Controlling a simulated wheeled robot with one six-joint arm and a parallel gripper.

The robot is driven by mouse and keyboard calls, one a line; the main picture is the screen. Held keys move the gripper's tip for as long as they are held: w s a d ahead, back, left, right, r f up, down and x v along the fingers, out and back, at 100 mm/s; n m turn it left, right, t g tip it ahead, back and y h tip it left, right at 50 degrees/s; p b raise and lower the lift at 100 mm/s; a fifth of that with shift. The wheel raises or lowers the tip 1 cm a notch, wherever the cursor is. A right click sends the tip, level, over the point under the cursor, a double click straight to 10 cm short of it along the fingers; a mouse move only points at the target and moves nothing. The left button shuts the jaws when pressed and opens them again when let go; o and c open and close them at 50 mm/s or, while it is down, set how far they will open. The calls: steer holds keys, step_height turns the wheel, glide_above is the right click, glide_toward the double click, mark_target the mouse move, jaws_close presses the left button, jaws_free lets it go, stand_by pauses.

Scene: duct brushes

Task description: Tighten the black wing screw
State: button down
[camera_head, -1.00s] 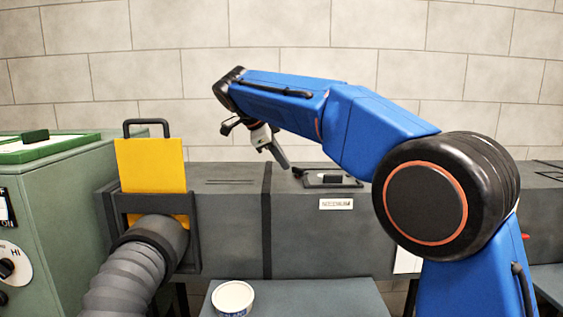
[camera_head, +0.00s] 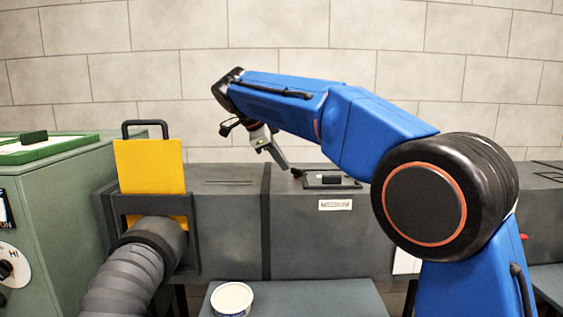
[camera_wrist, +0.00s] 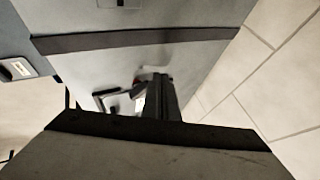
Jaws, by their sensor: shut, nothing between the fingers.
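The black wing screw (camera_head: 297,172) is a small dark shape on top of the grey duct (camera_head: 225,236), at the left edge of a hatch cover (camera_head: 345,184) with a black handle. My gripper (camera_head: 284,166) is shut and empty, pointing down and right, with its tip just left of the screw. I cannot tell whether they touch. In the wrist view my shut fingers (camera_wrist: 160,95) reach toward the duct top and hide most of what lies at their tip. The hatch cover (camera_wrist: 104,93) shows there to their left.
A yellow plate (camera_head: 150,165) with a black handle stands in a slot at the duct's left end, above a ribbed hose (camera_head: 125,282). A green machine (camera_head: 60,200) is at far left. A white tub (camera_head: 232,298) stands on the table (camera_head: 320,300) in front.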

stand_by(0.4)
steer(key=shift+w+d, duration=0.5)
steer(key=shift+w, duration=0.1)
